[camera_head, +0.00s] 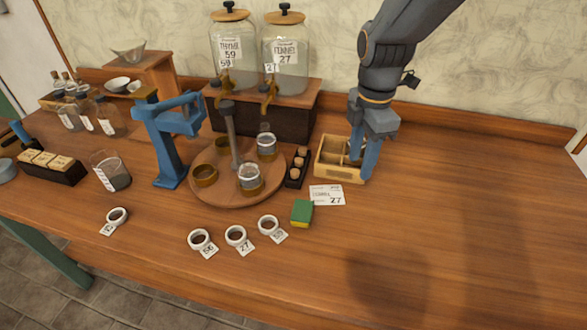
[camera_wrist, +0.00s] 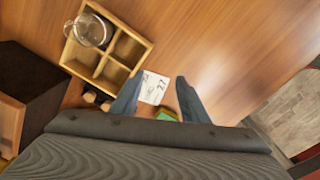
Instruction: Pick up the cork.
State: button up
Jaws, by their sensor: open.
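Several light-brown corks (camera_head: 299,162) stand in a small dark rack between the round turntable and the divided wooden box. In the wrist view, corks (camera_wrist: 90,97) show at the lower left, partly hidden behind a finger and the gripper body. My gripper (camera_head: 365,163) points down with its blue fingers at the right side of the box, to the right of the corks and apart from them. In the wrist view my gripper (camera_wrist: 157,90) has its fingers spread, with nothing held between them.
The divided wooden box (camera_head: 338,179) is beside my gripper; a glass vessel (camera_wrist: 92,30) sits in one compartment. A card (camera_head: 327,195) and a green-yellow sponge (camera_head: 302,212) lie in front. The turntable (camera_head: 210,198) holds jars. The table's right side is clear.

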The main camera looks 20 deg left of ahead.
aim_at(295, 171)
jog(key=a+n, duration=0.3)
jog(key=a, duration=0.1)
jog(key=s+a+r+n+p, duration=0.1)
jog(key=a+n, duration=0.3)
jog(key=a, duration=0.1)
jog(key=a+n+p, duration=0.1)
jog(key=a+n, duration=0.3)
jog(key=a, duration=0.1)
jog(key=shift+s+a+r, duration=0.25)
jog(key=shift+s+r, duration=0.05)
jog(key=shift+s+a+f+n, duration=0.1)
jog(key=shift+a+n, duration=0.25)
jog(key=shift+n, duration=0.25)
jog(key=shift+a+f+p, duration=0.1)
jog(key=shift+f+p, duration=0.15)
jog(key=shift+p, duration=0.1)
jog(key=shift+w+f+p, duration=0.2)
jog(key=shift+f+p, duration=1.3)
jog(key=shift+f, duration=2.05)
grip_shut()
